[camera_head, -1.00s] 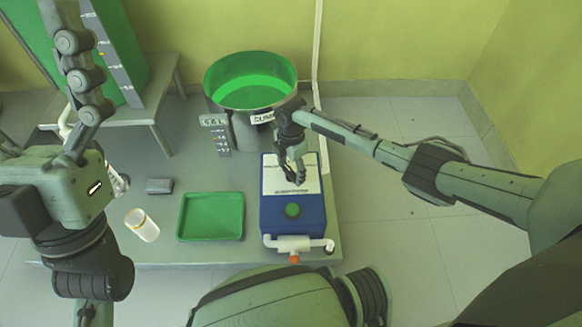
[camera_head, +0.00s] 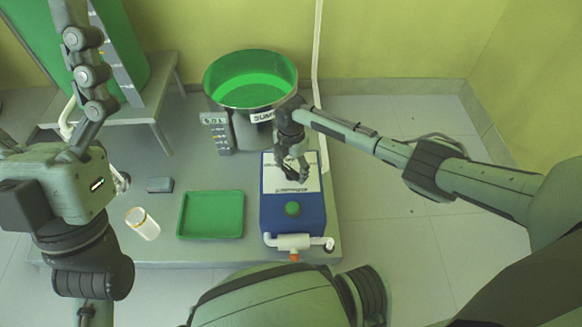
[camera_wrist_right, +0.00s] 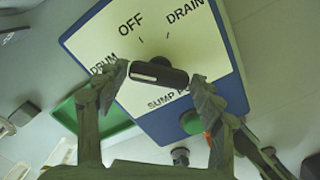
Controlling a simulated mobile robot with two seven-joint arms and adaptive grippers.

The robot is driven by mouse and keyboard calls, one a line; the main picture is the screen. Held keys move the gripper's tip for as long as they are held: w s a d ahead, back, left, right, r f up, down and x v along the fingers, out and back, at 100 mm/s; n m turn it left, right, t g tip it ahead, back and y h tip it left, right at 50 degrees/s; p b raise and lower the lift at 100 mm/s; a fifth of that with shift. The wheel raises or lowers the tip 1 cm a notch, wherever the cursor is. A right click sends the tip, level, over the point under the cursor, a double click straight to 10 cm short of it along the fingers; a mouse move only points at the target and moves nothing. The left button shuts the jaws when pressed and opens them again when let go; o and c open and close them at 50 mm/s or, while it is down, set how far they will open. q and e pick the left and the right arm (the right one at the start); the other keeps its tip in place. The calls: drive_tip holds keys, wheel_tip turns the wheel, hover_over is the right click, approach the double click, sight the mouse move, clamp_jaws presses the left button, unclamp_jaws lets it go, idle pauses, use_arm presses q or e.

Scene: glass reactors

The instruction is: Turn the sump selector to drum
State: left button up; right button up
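The sump selector is a black bar knob (camera_wrist_right: 158,73) with a white line on its left half, on a white panel marked DRUM, OFF and DRAIN. The line points left, towards the DRUM label (camera_wrist_right: 103,64). The panel tops a blue box (camera_head: 302,213). My right gripper (camera_head: 292,176) reaches down to the panel and hides the knob in the head view. In the right wrist view its fingertips (camera_wrist_right: 159,75) are at the two ends of the knob and appear to touch it. My left gripper (camera_head: 82,70) is raised at the left, far from the box; its opening is unclear.
A green tray (camera_head: 184,231) and a white jar (camera_head: 142,224) lie left of the box on the grey platform. A steel drum of green liquid (camera_head: 250,80) stands behind. A white pipe fitting (camera_head: 294,242) is at the box's front. A green button (camera_head: 292,209) is near the knob.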

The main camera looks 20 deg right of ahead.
sight(290, 171)
drive_tip(key=shift+o, duration=1.1)
wheel_tip(290, 171, up, 12)
drive_tip(key=shift+a, duration=0.1)
